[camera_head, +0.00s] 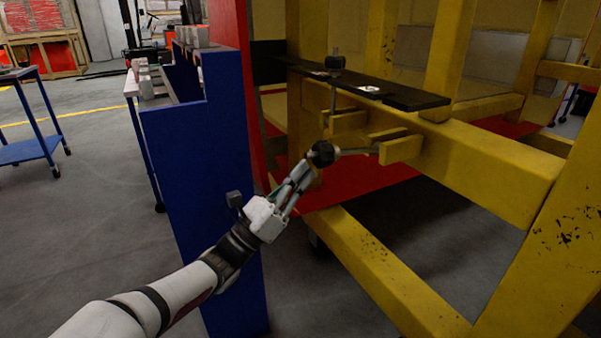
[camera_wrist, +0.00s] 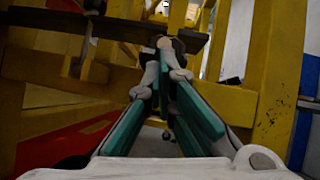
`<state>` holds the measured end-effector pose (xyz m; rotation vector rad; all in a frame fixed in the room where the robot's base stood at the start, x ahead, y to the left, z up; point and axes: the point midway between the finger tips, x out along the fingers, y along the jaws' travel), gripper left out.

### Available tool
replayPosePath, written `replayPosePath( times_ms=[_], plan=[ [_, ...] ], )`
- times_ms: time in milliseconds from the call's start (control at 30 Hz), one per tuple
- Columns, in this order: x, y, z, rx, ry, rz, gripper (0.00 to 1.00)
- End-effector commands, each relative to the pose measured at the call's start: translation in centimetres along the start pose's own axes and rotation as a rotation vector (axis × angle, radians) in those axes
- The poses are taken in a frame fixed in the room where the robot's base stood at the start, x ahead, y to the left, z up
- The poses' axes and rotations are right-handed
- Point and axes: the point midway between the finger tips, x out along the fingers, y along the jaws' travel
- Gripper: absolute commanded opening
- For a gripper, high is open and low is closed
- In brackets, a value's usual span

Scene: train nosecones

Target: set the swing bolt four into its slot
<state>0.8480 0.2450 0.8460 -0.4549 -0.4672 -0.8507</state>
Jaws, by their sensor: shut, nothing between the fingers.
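A swing bolt with a black knob (camera_head: 322,154) sticks out sideways, its thin shaft running right to a yellow bracket (camera_head: 401,149) on the frame. It is swung down and lies outside any slot. My gripper (camera_head: 309,168) is shut and empty, with its tips at or just beside this knob; I cannot tell whether they touch. In the wrist view the closed teal fingers (camera_wrist: 164,62) partly hide the dark knob. A second swing bolt (camera_head: 334,66) stands upright through the black slotted plate (camera_head: 407,97). No numbers on the bolts are readable.
The yellow frame (camera_head: 490,165) holds the brackets and stands over a red panel (camera_head: 355,187).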

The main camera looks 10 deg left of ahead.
Motion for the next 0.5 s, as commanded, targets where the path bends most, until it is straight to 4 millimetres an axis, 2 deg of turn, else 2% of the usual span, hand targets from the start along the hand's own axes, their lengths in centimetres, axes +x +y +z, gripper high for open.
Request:
replayPosePath(
  times_ms=[500],
  plan=[
    [3.2, -1.1, 4.0, 0.029, 0.206, 0.026, 0.0]
  ],
)
